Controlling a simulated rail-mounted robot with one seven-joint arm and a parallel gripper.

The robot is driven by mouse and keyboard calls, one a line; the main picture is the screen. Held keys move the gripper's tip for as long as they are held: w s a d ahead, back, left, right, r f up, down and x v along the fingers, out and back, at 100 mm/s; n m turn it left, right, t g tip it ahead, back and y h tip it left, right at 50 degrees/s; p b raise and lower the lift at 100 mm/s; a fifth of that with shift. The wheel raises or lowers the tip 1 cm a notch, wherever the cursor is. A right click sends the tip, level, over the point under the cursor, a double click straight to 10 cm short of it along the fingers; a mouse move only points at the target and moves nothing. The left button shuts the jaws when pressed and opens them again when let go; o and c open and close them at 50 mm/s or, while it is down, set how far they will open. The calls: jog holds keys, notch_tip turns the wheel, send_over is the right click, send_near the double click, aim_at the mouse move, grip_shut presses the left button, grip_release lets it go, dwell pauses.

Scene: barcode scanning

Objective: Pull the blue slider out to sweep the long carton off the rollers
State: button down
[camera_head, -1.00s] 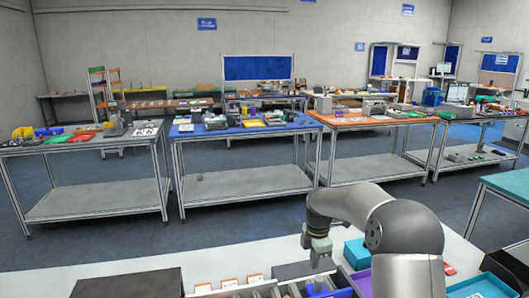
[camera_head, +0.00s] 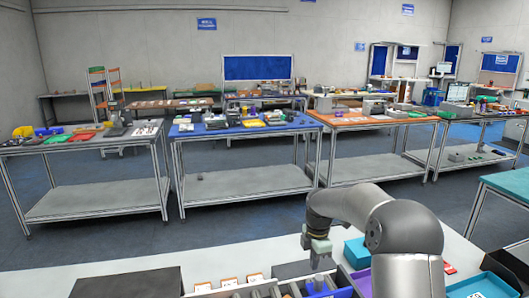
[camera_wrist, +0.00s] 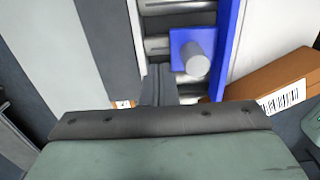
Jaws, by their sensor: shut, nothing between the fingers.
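The blue slider (camera_wrist: 228,50) shows in the wrist view as a long upright blue bar with a square plate and a grey round knob (camera_wrist: 196,62) at its left. Metal rollers (camera_wrist: 158,45) lie left of the bar. My gripper (camera_wrist: 158,85) is shut and empty, its dark fingers left of and below the knob, apart from it in the picture. A brown carton (camera_wrist: 258,78) with a barcode label lies tilted right of the bar; whether it touches the slider is unclear. In the head view my gripper (camera_head: 318,262) hangs over the blue part (camera_head: 318,284) at the bench front.
A teal bin (camera_head: 356,252) stands right of my gripper, and a dark box (camera_head: 128,284) at the left. White cards (camera_head: 228,283) lie between. A black tray (camera_head: 510,268) is at the far right. Other tables stand behind, across the floor.

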jog(key=shift+f+b, duration=1.35)
jog(key=shift+f, duration=1.2)
jog(key=shift+s, duration=0.1)
